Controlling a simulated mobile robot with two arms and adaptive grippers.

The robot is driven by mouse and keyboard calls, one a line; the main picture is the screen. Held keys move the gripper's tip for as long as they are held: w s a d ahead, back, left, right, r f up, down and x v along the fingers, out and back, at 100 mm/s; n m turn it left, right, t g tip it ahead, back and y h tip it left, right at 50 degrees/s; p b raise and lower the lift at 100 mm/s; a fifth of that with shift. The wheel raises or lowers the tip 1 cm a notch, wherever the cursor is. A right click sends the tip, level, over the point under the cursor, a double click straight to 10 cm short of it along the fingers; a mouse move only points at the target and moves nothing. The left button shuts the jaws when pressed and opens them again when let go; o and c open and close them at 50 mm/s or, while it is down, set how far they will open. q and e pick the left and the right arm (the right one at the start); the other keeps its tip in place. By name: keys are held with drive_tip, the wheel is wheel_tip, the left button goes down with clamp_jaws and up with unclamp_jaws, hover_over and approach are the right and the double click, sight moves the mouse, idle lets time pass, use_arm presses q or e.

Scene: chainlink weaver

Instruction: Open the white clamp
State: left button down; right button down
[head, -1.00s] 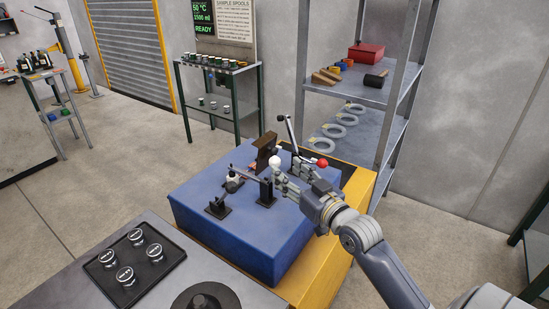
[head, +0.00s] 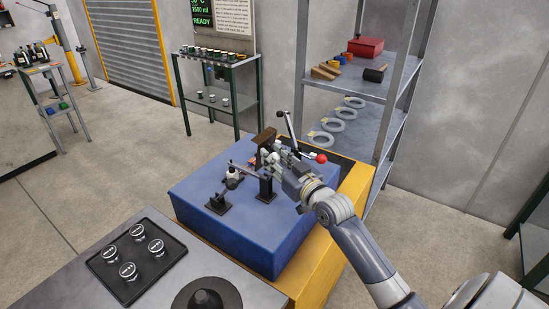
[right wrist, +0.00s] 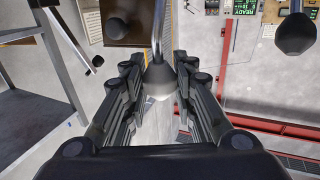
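The white clamp's ball handle (right wrist: 161,80) sits on a thin metal rod and shows between the fingers of my right gripper (right wrist: 158,70) in the right wrist view. The fingers stand on both sides of the ball, very close to it; whether they touch it is unclear. In the head view my right gripper (head: 280,160) is over the blue block (head: 247,229), reaching in from the right. It hides most of the handle there. My left gripper is not in view.
A red ball handle (head: 321,158) is close to the right of my gripper. A brown upright plate (head: 266,139) and an upright dark lever (head: 291,126) stand just behind. A black tray (head: 118,281) with several round lids lies at the front left.

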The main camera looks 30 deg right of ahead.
drive_tip(key=shift+f+b, duration=0.3)
drive_tip(key=shift+b, duration=0.2)
drive_tip(key=s+f+t+b, duration=0.1)
drive_tip(key=f+b, duration=0.1)
drive_tip(key=b, duration=0.2)
drive_tip(key=s+d+f+m+t+b, duration=0.1)
drive_tip(key=s+b, duration=0.1)
drive_tip(key=b, duration=0.2)
drive_tip(key=s+d+f+m+t+b, duration=0.1)
drive_tip(key=s+f+t+b, duration=0.1)
drive_tip(key=b, duration=0.2)
drive_tip(key=shift+d+f+h, duration=0.1)
drive_tip(key=shift+f+h, duration=0.2)
drive_tip(key=shift+h, duration=0.1)
drive_tip(key=shift+s+f+m+t+h+b, duration=0.2)
drive_tip(key=shift+f+m+t+h+b, duration=0.2)
drive_tip(key=shift+f+m+t+b, duration=0.45)
drive_tip(key=shift+s+d+f+n+b, duration=0.15)
drive_tip(key=shift+n+b, duration=0.1)
drive_tip(key=shift+b, duration=0.2)
drive_tip(key=shift+s+f+b, duration=0.1)
drive_tip(key=shift+f+b, duration=0.2)
drive_tip(key=shift+f, duration=0.4)
